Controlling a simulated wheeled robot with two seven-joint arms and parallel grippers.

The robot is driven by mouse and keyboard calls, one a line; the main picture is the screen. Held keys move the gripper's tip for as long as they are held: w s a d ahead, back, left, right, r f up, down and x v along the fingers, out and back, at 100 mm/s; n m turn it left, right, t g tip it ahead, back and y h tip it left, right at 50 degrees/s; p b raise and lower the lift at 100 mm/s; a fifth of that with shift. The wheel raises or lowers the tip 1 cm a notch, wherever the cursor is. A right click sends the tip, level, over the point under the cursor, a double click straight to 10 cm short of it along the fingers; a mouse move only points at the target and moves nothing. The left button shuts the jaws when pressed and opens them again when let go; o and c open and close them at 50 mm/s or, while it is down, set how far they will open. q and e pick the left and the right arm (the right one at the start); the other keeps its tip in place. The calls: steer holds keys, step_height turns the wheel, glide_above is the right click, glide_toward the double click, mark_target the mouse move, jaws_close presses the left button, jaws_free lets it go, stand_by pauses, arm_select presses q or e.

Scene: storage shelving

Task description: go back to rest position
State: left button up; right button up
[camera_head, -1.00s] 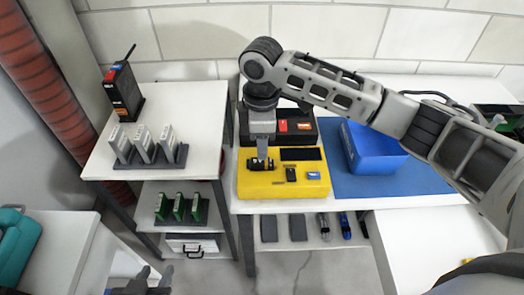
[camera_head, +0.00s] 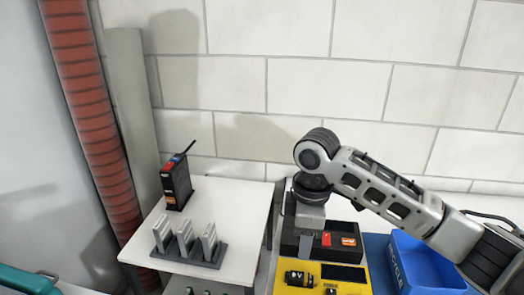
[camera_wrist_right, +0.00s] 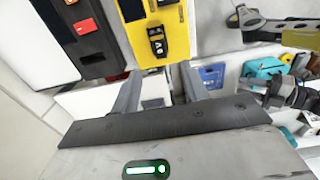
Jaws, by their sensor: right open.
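My right gripper (camera_head: 306,245) hangs down from the right arm in the head view, in front of the left part of the black tray (camera_head: 345,252). In the right wrist view its two fingers (camera_wrist_right: 160,88) stand apart with nothing held between them. The yellow tray (camera_head: 326,271) is at the bottom edge of the head view, partly cut off. My left gripper is not in the head view.
A white side table (camera_head: 232,205) at left holds a black radio-like device (camera_head: 177,183) and a rack of grey modules (camera_head: 184,243). A blue bin (camera_head: 425,265) stands at right. A brick wall (camera_head: 300,85) closes the back; a red ribbed pipe (camera_head: 88,110) is at left.

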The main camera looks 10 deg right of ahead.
steer(key=s+a+f+m+t+y, duration=0.25)
steer(key=s+a+f+m, duration=0.25)
steer(key=s+f, duration=0.65)
steer(key=s+d+f+m+h, duration=0.1)
steer(key=s+d+m+h, duration=0.2)
steer(key=s+d+m, duration=0.75)
steer(key=w+a+f+n+t+y, duration=0.3)
steer(key=w+a+f+t, duration=0.1)
steer(key=f+t, duration=0.3)
steer(key=shift+w+t, duration=0.25)
steer(key=shift+t, duration=0.2)
